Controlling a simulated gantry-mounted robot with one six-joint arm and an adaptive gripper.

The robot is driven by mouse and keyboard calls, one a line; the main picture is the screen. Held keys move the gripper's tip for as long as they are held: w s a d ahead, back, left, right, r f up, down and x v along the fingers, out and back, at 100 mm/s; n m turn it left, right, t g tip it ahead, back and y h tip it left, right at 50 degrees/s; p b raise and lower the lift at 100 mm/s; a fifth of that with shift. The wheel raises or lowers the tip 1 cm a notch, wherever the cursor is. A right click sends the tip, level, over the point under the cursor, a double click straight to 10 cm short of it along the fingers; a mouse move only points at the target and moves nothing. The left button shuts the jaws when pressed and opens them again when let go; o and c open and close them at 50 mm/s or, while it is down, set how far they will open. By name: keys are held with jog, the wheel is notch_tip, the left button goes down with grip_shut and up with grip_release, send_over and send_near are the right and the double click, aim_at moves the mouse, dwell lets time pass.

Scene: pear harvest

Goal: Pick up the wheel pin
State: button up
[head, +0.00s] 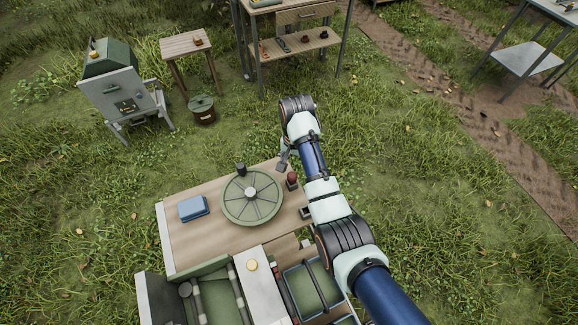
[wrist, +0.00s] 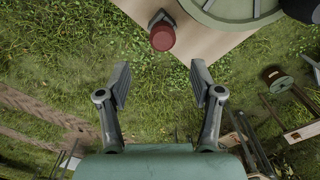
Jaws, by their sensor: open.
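A red-capped pin (head: 292,180), which looks like the wheel pin, stands on the wooden tabletop just right of the round green spoked wheel (head: 252,196). In the wrist view the red cap (wrist: 162,37) shows at the top centre, on a dark base near the table corner, with the wheel (wrist: 232,12) beside it. My gripper (wrist: 160,82) is open and empty, its two fingers spread apart below the red cap in that view. In the head view my gripper (head: 283,163) is near the table's far right edge, close to the pin and not visibly touching it.
The wooden table (head: 200,240) also holds a blue box (head: 193,208) on the left. Green trays (head: 307,290) lie in front. Grass surrounds the table; a stool (head: 188,44) and a grey cabinet (head: 120,95) stand behind.

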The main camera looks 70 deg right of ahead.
aim_at(292, 175)
jog(key=shift+a+f, duration=0.15)
jog(key=shift+a, duration=0.1)
jog(key=shift+a+f, duration=0.25)
jog(key=shift+f, duration=0.8)
jog(key=shift+w+f+b, duration=0.15)
jog(key=shift+f+b, duration=0.5)
jog(key=shift+f, duration=2.1)
grip_shut()
notch_tip(292, 175, up, 20)
jog(key=p, duration=0.9)
jog(key=shift+r+p, duration=0.2)
jog(key=shift+p, duration=0.15)
